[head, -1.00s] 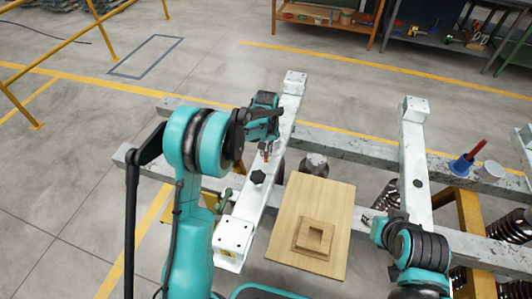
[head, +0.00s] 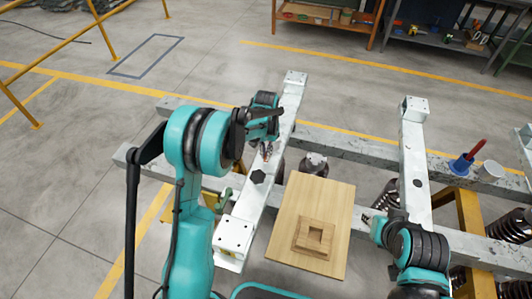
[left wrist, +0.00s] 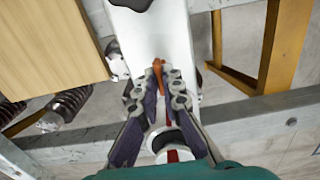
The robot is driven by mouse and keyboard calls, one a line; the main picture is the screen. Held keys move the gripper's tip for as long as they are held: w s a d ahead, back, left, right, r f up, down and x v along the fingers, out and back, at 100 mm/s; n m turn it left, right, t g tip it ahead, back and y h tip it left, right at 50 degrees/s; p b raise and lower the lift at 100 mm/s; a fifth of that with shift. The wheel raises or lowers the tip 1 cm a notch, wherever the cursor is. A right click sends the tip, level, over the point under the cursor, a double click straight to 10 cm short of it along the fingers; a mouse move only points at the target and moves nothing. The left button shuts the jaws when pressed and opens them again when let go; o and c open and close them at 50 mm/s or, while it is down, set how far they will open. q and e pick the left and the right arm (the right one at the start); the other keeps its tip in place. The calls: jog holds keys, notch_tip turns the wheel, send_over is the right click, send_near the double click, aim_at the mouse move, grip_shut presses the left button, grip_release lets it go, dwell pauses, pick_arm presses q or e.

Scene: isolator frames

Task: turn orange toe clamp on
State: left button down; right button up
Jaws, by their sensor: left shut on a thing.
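The orange toe clamp (left wrist: 158,72) shows in the left wrist view as a small upright orange lever on the white beam (left wrist: 165,30). My left gripper (left wrist: 160,82) has its fingertips shut on this lever. The lower part of the clamp, with some white and red, shows between and behind the fingers. In the head view my left gripper (head: 266,150) points down at the light steel beam (head: 290,105), and its fingers largely hide the clamp.
A wooden board (head: 338,210) with a square stepped block (head: 314,238) lies right of the beam. Yellow supports are below.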

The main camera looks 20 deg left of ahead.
pick_arm(q)
jog(key=c, duration=1.7)
grip_release()
jog(key=shift+r, duration=0.1)
notch_tip(320, 180, up, 12)
jog(key=shift+f, duration=0.1)
jog(key=s+r+t, duration=0.3)
jog(key=s+r, duration=0.5)
jog(key=s, duration=0.5)
jog(key=s+f+t, duration=0.1)
jog(key=s, duration=0.3)
jog(key=s+f+t, duration=0.1)
jog(key=s, duration=0.3)
jog(key=s+f+t, duration=0.1)
jog(key=s+t, duration=0.1)
jog(key=s, duration=0.2)
jog(key=shift+s+f+n, duration=0.25)
jog(key=shift+s+n, duration=0.05)
jog(key=shift+s, duration=0.1)
